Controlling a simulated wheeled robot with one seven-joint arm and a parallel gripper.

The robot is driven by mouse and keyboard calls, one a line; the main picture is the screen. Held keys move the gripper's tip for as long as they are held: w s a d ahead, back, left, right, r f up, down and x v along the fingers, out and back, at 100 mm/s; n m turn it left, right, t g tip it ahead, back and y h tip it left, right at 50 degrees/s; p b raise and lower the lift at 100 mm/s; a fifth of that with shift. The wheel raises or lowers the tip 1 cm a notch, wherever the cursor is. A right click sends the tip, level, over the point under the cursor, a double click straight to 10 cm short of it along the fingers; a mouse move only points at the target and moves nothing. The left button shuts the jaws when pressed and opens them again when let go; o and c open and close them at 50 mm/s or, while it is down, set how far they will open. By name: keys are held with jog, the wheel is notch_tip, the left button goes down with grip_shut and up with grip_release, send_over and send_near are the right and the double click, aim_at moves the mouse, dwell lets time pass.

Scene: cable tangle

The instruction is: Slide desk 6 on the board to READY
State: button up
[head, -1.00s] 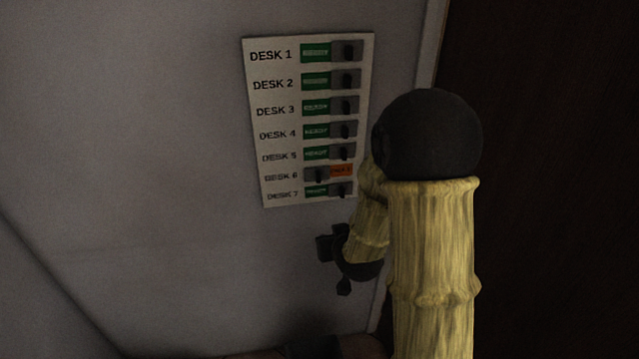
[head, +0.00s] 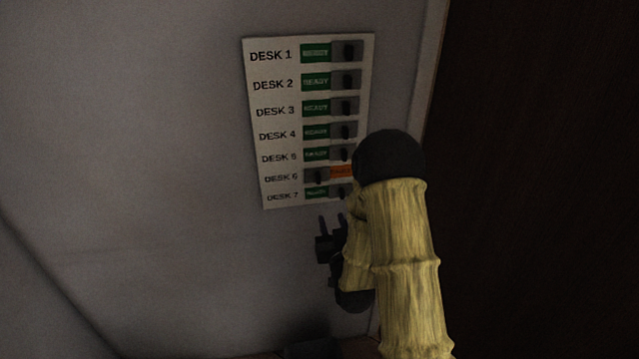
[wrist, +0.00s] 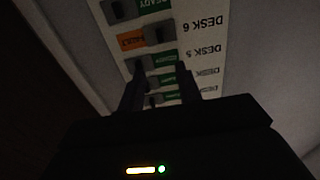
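The white board (head: 287,108) hangs on the wall with several rows of sliders. In the desk 6 row the slider (head: 317,176) sits to the left, with an orange label (head: 341,171) showing on its right. The wrist view shows the board upside down, with the desk 6 slider (wrist: 160,34) beside its orange label (wrist: 130,41). My gripper (head: 333,222) is just below the board's lower edge, fingers pointing up and empty. In the wrist view its two fingers (wrist: 161,75) stand apart, overlapping the rows near desk 5. I cannot tell any contact.
The other rows show green READY labels with sliders to the right, such as desk 7's slider (head: 341,191) close by. My arm covers the board's lower right edge. A dark panel (head: 530,150) lies to the right. The wall (head: 150,150) left of the board is clear.

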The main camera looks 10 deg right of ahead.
aim_at(319, 180)
jog(key=w+p, duration=0.7)
jog(key=w, duration=1)
jog(key=shift+w+p, duration=0.2)
jog(key=shift+p, duration=0.1)
grip_shut()
